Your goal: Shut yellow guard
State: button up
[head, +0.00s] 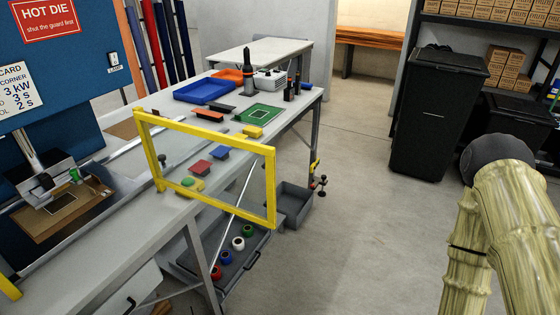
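The yellow guard (205,127) is a rectangular frame that stands upright at the front of the workbench. It stands swung out from the press, with its right end past the bench's front edge. The press bed (62,212) to its left is uncovered, with a brown plate and a small green part on it. A short yellow post (8,286) shows at the lower left edge of the picture. My gripper is not in view; only pale links of my arm show at the right.
Behind the guard, the bench (165,120) holds a blue tray (203,90), a green board (260,113) and coloured buttons. The middle floor is clear.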

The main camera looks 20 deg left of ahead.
aim_at(270, 164)
jog(key=z, duration=0.3)
jog(key=i, duration=2.4)
jog(key=u, duration=3.35)
